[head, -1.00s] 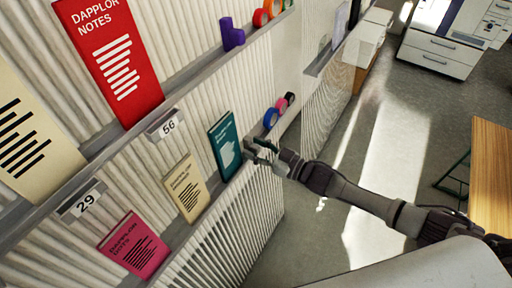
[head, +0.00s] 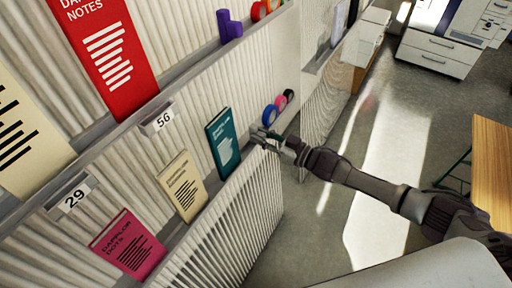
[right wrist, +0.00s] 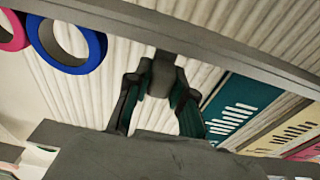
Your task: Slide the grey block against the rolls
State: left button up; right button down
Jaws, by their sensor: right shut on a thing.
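My right gripper (head: 264,136) is at the lower wall ledge, just in front of the rolls. In the right wrist view, the right gripper (right wrist: 158,92) is shut on a dark grey block (right wrist: 164,72) at the ledge. In the head view the block is too small to make out. The blue roll (head: 270,114), pink roll (head: 281,103) and black roll (head: 290,95) stand in a row on the ledge. In the right wrist view, the blue roll (right wrist: 101,45) is left of the block, with a gap between, and the pink roll (right wrist: 12,46) is farther left. My left gripper is not visible.
A teal booklet (head: 223,143) stands on the ledge on the gripper's other side. Cream (head: 182,187) and pink (head: 128,244) booklets stand farther along. An upper shelf holds a red booklet (head: 105,52), a purple thing (head: 229,26) and more rolls. A wooden table (head: 493,165) is at right.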

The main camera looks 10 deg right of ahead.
jog(key=shift+w+d, duration=0.15)
jog(key=shift+w, duration=0.05)
jog(key=c, duration=1)
grip_release()
jog(key=v, duration=1.2)
jog(key=shift+s, duration=0.1)
